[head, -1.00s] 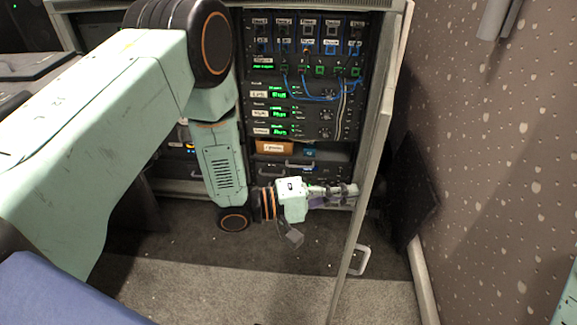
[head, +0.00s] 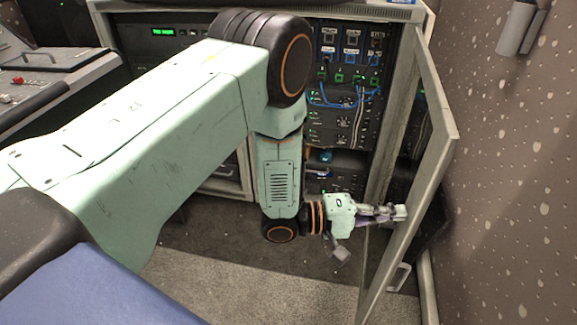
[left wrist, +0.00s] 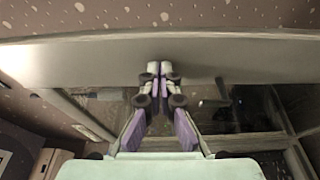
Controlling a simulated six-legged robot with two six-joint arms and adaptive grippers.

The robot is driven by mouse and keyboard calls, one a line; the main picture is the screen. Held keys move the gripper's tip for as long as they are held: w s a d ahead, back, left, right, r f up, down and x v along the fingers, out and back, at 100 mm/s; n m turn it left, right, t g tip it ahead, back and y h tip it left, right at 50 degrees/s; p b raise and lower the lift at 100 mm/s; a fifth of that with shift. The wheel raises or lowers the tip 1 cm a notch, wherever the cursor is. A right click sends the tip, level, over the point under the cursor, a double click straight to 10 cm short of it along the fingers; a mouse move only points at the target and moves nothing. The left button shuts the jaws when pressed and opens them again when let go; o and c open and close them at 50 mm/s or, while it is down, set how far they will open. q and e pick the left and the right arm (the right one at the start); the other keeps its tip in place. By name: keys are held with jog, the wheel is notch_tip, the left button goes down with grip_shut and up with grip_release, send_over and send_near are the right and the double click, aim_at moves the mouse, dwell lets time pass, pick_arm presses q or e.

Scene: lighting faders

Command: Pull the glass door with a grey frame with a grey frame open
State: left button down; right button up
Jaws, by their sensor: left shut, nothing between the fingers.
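The glass door with a grey frame (head: 432,175) stands swung out from the equipment rack at the right of the head view. Its pull handle (head: 399,277) is low on the near frame bar. My left gripper (head: 401,212) is shut and empty, its fingertips at the door's near frame bar, on the side towards the rack. In the left wrist view the shut fingertips (left wrist: 160,70) meet or nearly meet the grey frame bar (left wrist: 240,55); I cannot tell if they touch. My right gripper is out of view.
The open rack (head: 340,100) holds several units with green displays and blue cables. A speckled wall (head: 510,190) stands to the right of the door. A control desk (head: 50,90) is at the left. Carpeted floor (head: 250,290) lies clear in front of the rack.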

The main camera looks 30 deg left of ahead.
aim_at(408, 217)
pick_arm(q)
jog(key=shift+w+d, duration=0.15)
jog(key=shift+d, duration=0.65)
jog(key=shift+w+d, duration=0.1)
jog(key=shift+d, duration=0.7)
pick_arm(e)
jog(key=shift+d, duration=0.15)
pick_arm(q)
jog(key=shift+d, duration=0.1)
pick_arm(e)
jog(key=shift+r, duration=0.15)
